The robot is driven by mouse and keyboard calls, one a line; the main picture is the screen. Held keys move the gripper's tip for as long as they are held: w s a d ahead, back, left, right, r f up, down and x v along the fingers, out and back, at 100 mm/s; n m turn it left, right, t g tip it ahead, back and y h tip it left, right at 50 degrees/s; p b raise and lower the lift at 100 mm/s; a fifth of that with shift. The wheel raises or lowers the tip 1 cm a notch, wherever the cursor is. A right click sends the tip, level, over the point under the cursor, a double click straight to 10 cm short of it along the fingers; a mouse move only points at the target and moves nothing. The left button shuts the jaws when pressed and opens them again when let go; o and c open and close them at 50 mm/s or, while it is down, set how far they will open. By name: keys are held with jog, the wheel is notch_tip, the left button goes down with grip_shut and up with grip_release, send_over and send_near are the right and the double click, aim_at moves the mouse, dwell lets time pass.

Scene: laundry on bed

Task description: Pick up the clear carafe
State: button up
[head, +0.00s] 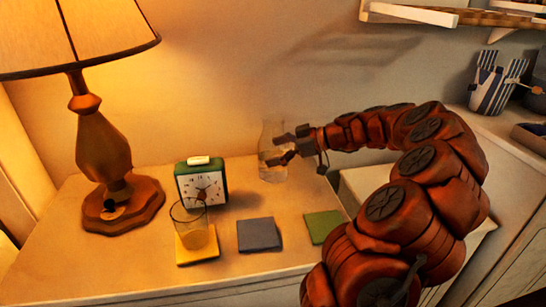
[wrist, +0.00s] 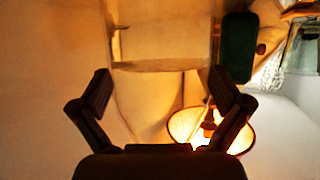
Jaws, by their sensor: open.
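The clear carafe (head: 268,155) stands upright at the back of the tabletop, close to the wall. It looks partly filled with clear liquid. My gripper (head: 278,150) comes in from the right, its fingers open and overlapping the carafe's right side in the head view. In the wrist view, the carafe (wrist: 160,85) fills the middle, lined up between the two open fingertips (wrist: 160,92). I cannot tell how far the fingers reach around it or whether they touch it.
A green alarm clock (head: 203,186) stands left of the carafe. A glass (head: 189,215) sits on a yellow coaster (head: 198,257) in front. Grey (head: 259,235) and green (head: 323,226) coasters lie bare. A lit lamp (head: 104,150) stands at the left.

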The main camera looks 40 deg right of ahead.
jog(key=c, duration=1.6)
